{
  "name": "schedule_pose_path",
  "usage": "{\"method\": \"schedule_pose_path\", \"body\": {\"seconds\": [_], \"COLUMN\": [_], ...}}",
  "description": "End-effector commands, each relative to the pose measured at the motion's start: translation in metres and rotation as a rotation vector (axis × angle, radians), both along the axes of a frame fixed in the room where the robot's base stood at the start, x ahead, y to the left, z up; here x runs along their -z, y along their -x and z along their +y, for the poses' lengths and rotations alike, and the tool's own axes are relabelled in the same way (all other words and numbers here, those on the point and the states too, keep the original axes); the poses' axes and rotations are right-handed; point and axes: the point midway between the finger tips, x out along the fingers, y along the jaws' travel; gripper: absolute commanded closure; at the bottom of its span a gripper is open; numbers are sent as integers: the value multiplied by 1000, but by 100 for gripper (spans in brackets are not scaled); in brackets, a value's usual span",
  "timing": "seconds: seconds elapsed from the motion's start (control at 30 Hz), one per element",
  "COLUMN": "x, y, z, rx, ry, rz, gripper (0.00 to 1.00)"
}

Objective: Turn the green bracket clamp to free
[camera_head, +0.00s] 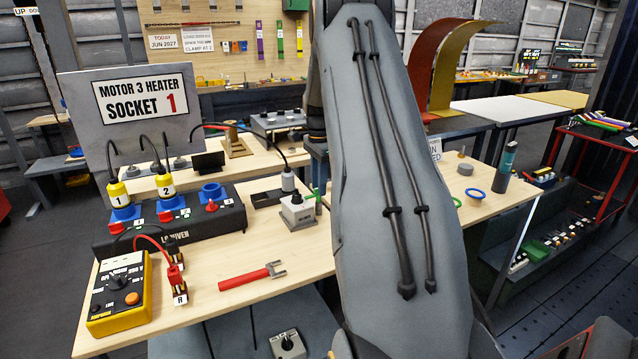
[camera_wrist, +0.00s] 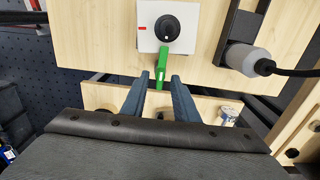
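The green bracket clamp (camera_wrist: 162,66) shows in the wrist view as a narrow green lever at the bench edge, pointing from a pale box with a black knob (camera_wrist: 167,28) toward my gripper. My gripper (camera_wrist: 157,81) is open. Its two blue-grey fingers are apart, and the lever's near end appears between their tips. I cannot tell whether either finger touches it.
A black holder with a grey plug and cable (camera_wrist: 257,58) sits right of the clamp in the wrist view. In the head view, a socket block (camera_head: 170,220), yellow meter (camera_head: 120,290) and red wrench-like tool (camera_head: 250,277) lie on the bench left of my arm.

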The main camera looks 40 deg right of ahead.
Motion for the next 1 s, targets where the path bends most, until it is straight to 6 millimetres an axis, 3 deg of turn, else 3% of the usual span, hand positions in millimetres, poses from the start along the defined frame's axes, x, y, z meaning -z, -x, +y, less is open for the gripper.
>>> {"method": "schedule_pose_path", "body": {"seconds": [0.1,0.3,0.67,1.0], "x": [0,0,0,0], "y": [0,0,0,0], "z": [0,0,0,0], "rx": [0,-1,-36,-253], "ry": [0,0,0,0], "rz": [0,0,1,0], "gripper": [73,100,100,100]}}
